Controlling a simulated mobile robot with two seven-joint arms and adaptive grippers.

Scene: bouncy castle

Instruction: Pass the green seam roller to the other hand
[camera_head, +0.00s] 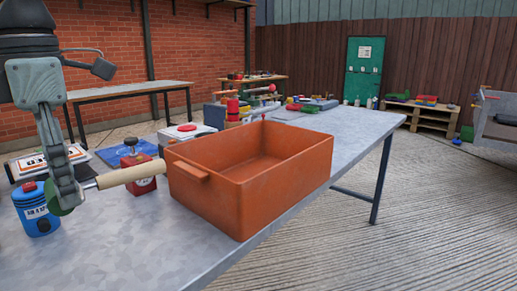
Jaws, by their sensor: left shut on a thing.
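My left gripper (68,195) is at the left of the head view, pointing down, shut on the seam roller (124,175). The roller lies roughly level above the table. Its pale wooden handle points right, toward the orange bin (250,165), and its end is close to the bin's near left wall. A small green part shows at the fingertips on the left; the rest there is hidden by the fingers. My right gripper is not in view.
A blue tin (38,215) and a red tin (139,178) stand on the grey table (150,235) near my left gripper. More items crowd the table's far end. The table's front part is bare.

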